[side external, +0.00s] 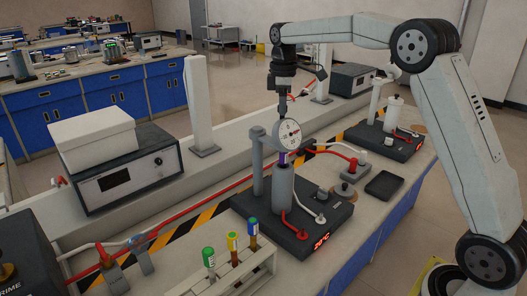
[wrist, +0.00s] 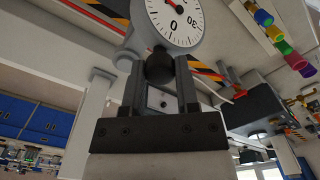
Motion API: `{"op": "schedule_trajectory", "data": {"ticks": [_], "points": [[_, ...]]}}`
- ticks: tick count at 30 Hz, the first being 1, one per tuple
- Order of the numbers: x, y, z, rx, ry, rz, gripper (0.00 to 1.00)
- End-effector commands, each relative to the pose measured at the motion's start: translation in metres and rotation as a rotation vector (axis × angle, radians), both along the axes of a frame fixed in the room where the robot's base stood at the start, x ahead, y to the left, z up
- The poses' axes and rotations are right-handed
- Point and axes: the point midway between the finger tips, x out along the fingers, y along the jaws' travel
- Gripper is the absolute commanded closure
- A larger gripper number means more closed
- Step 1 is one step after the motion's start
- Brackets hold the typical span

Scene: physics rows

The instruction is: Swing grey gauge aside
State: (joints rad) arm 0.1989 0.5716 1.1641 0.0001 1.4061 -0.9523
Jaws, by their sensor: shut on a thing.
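The grey gauge (side external: 289,133) has a round white dial with a red needle. It sits at the top of a grey post (side external: 257,168) on a black base unit (side external: 312,238), over a grey cylinder (side external: 282,188) with a purple part at its top. My gripper (side external: 283,112) comes down from above at the gauge's top. In the wrist view the gauge dial (wrist: 174,18) shows at the top, with a dark round knob (wrist: 160,68) beside it. My gripper (wrist: 159,72) is shut on this knob, one finger on each side. The exact contact is too small to tell in the side view.
A rack (side external: 232,272) with several coloured-cap tubes stands in front. Red cables run over the bench. A second black unit (side external: 384,140) and a dark tray (side external: 384,186) lie to the right. A white post (side external: 200,110) and a boxy instrument (side external: 128,170) stand at the left.

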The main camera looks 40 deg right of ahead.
Motion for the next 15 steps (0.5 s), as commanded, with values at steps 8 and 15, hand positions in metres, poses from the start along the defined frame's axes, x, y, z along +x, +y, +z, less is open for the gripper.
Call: {"op": "schedule_trajectory", "data": {"ticks": [8,15], "points": [[0.001,0.014,0.001,0.0,0.0,-0.126,1.0],[0.006,0.032,0.001,-0.001,-0.001,-0.311,1.0]]}}
